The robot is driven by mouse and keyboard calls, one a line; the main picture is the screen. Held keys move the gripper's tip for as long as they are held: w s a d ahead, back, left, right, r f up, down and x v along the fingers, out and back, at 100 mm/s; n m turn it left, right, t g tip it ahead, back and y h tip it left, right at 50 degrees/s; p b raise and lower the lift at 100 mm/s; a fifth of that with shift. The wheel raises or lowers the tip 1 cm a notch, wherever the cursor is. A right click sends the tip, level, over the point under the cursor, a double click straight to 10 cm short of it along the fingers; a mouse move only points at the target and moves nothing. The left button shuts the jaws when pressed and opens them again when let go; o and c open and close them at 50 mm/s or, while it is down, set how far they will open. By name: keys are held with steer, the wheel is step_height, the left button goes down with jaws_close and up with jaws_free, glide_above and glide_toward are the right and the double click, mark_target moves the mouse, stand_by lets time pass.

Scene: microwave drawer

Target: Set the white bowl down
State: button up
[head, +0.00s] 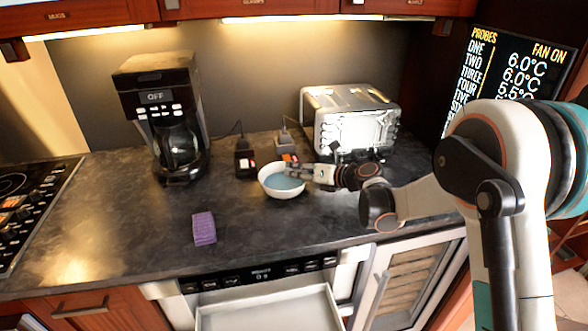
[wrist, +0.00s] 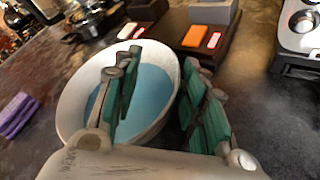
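The white bowl (head: 283,193) has a blue inside and stands upright, seemingly on the dark counter, in the middle of the head view. It also shows in the wrist view (wrist: 76,95). My gripper (head: 314,173) is at the bowl's right side. In the wrist view my gripper (wrist: 162,62) has its left green-padded finger over the bowl's inside and its right finger outside the rim. A gap shows between the fingers, with the rim nearer the right one. The bowl's underside is hidden.
A coffee maker (head: 160,110) stands at the back left, a toaster (head: 352,120) at the back right. Small dark boxes (head: 245,160) sit behind the bowl. A purple sponge (head: 204,228) lies front left. An open drawer (head: 268,310) juts out below.

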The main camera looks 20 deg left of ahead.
steer(key=p+v, duration=0.2)
steer(key=v, duration=0.7)
steer(key=shift+s+d+r, duration=0.15)
steer(key=shift+d, duration=0.15)
